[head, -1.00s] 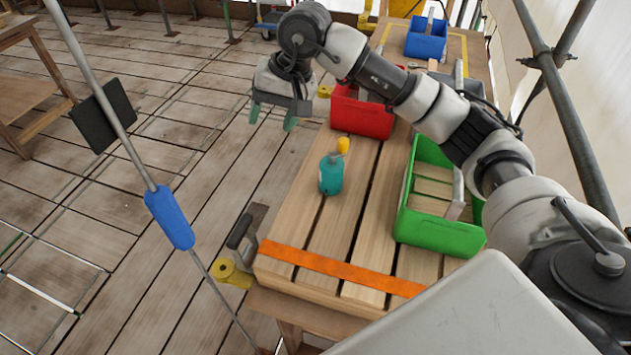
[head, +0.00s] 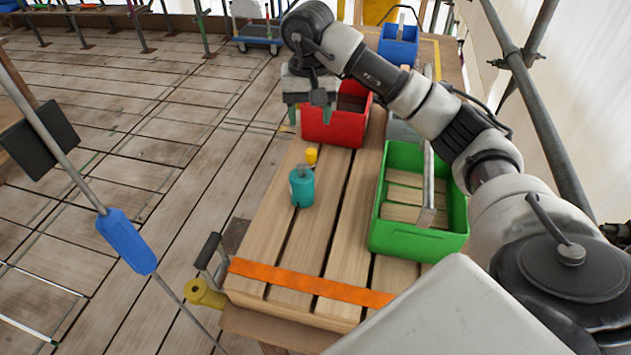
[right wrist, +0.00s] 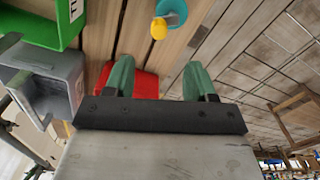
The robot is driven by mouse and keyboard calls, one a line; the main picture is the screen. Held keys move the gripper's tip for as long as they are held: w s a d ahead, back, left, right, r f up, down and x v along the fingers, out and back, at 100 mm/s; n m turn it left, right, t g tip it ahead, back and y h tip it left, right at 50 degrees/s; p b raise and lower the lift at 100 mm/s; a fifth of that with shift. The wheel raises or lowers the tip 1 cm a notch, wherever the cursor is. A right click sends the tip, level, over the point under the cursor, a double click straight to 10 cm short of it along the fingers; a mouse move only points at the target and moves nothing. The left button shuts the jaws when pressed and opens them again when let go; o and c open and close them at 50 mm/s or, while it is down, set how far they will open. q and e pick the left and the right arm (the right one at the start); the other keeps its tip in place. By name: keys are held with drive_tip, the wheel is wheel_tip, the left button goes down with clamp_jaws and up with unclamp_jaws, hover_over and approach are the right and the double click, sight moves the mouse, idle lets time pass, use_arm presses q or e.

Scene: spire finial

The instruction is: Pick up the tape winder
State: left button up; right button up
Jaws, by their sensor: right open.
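I cannot clearly make out which thing is the tape winder. A yellow reel-like piece (head: 205,293) sits at the near left corner of the slatted table, beside a dark-handled part (head: 208,251); it may be the winder. My right gripper (head: 309,113) is open and empty, fingers pointing down, in front of the left part of the red bin (head: 338,128) in the head view. In the right wrist view its two green fingers (right wrist: 160,78) are spread with nothing between them. My left gripper is not in view.
A green bin (head: 415,243), a grey container (right wrist: 50,92) and a blue bin (head: 398,48) line the table. An orange strip (head: 310,283) crosses its front. A pole with a blue sleeve (head: 126,241) stands left.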

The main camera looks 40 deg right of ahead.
sight(311, 151)
wheel_tip(311, 151, down, 2)
drive_tip(key=shift+f, duration=0.15)
drive_tip(key=f, duration=0.1)
drive_tip(key=f+p, duration=0.1)
drive_tip(key=shift+a+f, duration=0.35)
drive_tip(key=shift+a, duration=0.05)
drive_tip(key=shift+d+f, duration=0.1)
drive_tip(key=shift+f, duration=0.2)
drive_tip(key=f, duration=0.1)
drive_tip(key=f+p, duration=0.2)
drive_tip(key=f, duration=0.1)
drive_tip(key=shift+s+d+f, duration=0.1)
drive_tip(key=shift+s+d, duration=0.05)
drive_tip(key=shift+d, duration=0.15)
drive_tip(key=shift+f, duration=0.4)
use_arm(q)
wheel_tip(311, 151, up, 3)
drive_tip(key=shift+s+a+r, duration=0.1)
use_arm(e)
drive_tip(key=shift+c, duration=0.2)
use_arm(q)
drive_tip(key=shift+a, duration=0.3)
use_arm(e)
clamp_jaws()
